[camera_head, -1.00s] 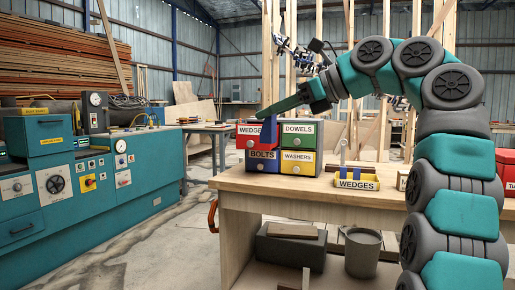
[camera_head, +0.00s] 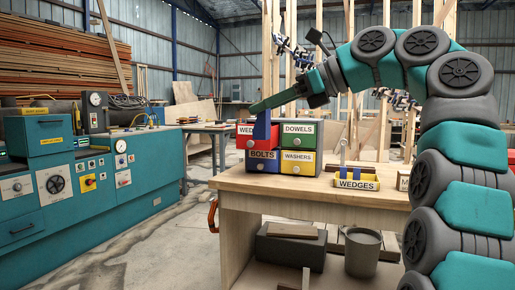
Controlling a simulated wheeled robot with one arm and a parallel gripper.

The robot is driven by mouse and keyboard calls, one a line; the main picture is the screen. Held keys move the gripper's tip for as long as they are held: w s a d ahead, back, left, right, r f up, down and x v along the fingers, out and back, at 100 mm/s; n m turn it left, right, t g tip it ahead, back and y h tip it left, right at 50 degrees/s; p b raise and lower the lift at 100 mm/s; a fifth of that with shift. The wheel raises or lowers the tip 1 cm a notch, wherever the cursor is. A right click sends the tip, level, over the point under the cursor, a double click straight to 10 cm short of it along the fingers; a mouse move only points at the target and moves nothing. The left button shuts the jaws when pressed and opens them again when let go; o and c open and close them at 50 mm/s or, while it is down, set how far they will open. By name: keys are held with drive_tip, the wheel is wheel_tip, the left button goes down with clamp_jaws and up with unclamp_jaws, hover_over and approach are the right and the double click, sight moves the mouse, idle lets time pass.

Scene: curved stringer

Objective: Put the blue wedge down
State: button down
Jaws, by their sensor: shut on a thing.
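My gripper (camera_head: 262,107) reaches in from the right and is shut on the blue wedge (camera_head: 262,127). The wedge hangs below the fingertips, in front of or over the left part of the drawer box. It covers part of the red drawer (camera_head: 244,141), whose label starts with "WED". Whether the wedge touches the box cannot be told.
The drawer box also has a green DOWELS drawer (camera_head: 298,141), a yellow WASHERS drawer (camera_head: 298,169) and a blue BOLTS drawer (camera_head: 263,167). A bucket (camera_head: 362,250) and a dark crate (camera_head: 290,248) sit below the benchtop. The benchtop between box and bin is clear.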

drive_tip(key=shift+s+a+r+g, duration=0.15)
drive_tip(key=shift+s+a+g, duration=0.2)
drive_tip(key=shift+s, duration=0.3)
drive_tip(key=shift+s, duration=0.15)
